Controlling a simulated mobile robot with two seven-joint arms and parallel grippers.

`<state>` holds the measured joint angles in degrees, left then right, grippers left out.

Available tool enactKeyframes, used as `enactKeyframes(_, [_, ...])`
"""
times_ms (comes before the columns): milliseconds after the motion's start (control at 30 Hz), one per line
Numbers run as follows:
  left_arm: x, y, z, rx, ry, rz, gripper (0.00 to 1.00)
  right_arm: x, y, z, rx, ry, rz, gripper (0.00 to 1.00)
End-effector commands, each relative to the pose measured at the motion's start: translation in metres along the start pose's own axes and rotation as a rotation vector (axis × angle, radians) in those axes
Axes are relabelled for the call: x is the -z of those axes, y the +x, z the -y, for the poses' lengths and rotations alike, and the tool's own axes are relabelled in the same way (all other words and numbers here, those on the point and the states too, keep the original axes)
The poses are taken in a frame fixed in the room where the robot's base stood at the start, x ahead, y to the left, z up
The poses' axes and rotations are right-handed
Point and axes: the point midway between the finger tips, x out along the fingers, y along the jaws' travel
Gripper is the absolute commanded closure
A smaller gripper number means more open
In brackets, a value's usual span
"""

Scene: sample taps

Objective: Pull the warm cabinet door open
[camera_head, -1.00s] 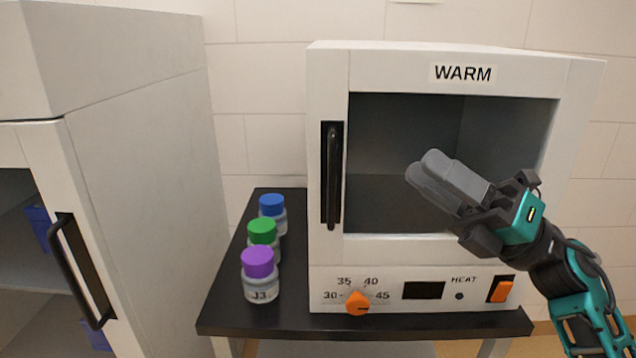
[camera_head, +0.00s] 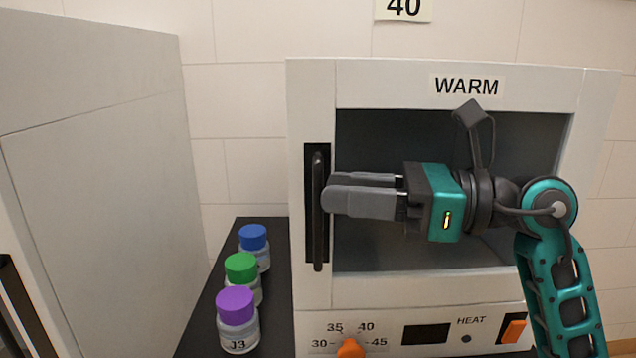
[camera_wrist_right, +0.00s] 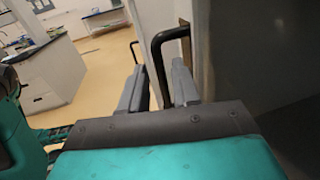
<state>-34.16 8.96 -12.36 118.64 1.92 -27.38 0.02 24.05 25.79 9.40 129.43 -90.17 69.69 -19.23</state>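The warm cabinet (camera_head: 306,290) is white, labelled WARM, with a dark window in its shut door (camera_head: 318,80). Its black vertical bar handle (camera_head: 318,245) is on the door's left side. My right gripper (camera_head: 330,189) reaches in from the right across the window, with its fingers pointing left and their tips at the handle's middle. In the right wrist view, the fingers (camera_wrist_right: 158,85) stand apart and the handle's bar (camera_wrist_right: 160,56) shows in the gap between them. I see no grip on it. My left gripper is not in view.
Bottles with blue (camera_head: 253,237), green (camera_head: 241,267) and purple (camera_head: 236,305) caps stand on the black table (camera_head: 205,325) left of the cabinet. A larger pale cabinet (camera_head: 100,200) stands further left. An orange dial (camera_head: 350,348) and switch (camera_head: 513,331) sit below the door.

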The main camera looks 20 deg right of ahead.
Motion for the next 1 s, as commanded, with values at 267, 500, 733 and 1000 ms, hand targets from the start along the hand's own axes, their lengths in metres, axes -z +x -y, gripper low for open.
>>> enactKeyframes(267, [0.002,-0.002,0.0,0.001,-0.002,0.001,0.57,0.0,0.033,0.0,-0.002,0.001,0.0,0.69])
enactKeyframes(500, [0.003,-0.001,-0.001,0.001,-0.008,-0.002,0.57,0.0,0.037,0.0,0.0,0.001,0.0,0.69])
enactKeyframes(733, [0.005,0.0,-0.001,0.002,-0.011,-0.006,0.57,0.0,0.037,0.0,0.0,0.001,0.0,0.81])
enactKeyframes(1000, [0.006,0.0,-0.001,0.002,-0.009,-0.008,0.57,0.001,0.037,0.0,0.0,0.001,-0.001,1.0])
